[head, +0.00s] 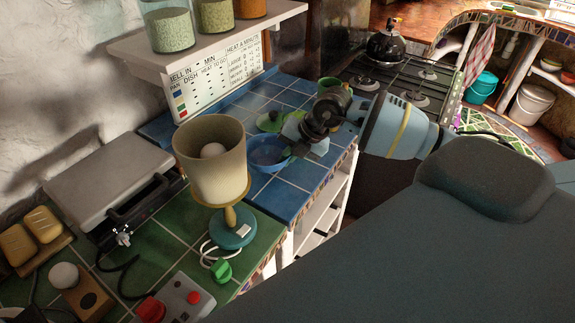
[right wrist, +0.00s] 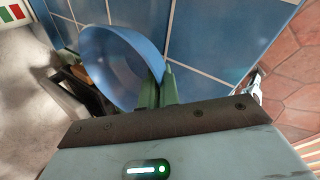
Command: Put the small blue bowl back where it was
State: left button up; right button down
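The small blue bowl (head: 264,158) is on or just above the blue tiled counter, right behind the lamp, which hides its left side in the head view. My right gripper (head: 290,150) is at the bowl's right rim. In the right wrist view its two green fingers (right wrist: 158,88) are close together with the rim of the bowl (right wrist: 112,58) between them, so it appears shut on the rim. I cannot tell whether the bowl touches the tiles. My left gripper is not in view.
A table lamp (head: 212,165) stands close to the bowl on the green tiles. A green dish (head: 268,123) and a green mug (head: 330,85) are behind my gripper. A stove (head: 400,85) with a black kettle (head: 390,46) is beyond. Some blue tiles right of the bowl are bare.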

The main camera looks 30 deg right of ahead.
jog(key=shift+f, duration=1.5)
jog(key=c, duration=1.6)
grip_release()
jog(key=shift+f, duration=0.1)
jog(key=shift+c, duration=0.2)
jog(key=v, duration=1.2)
jog(key=shift+s, duration=0.1)
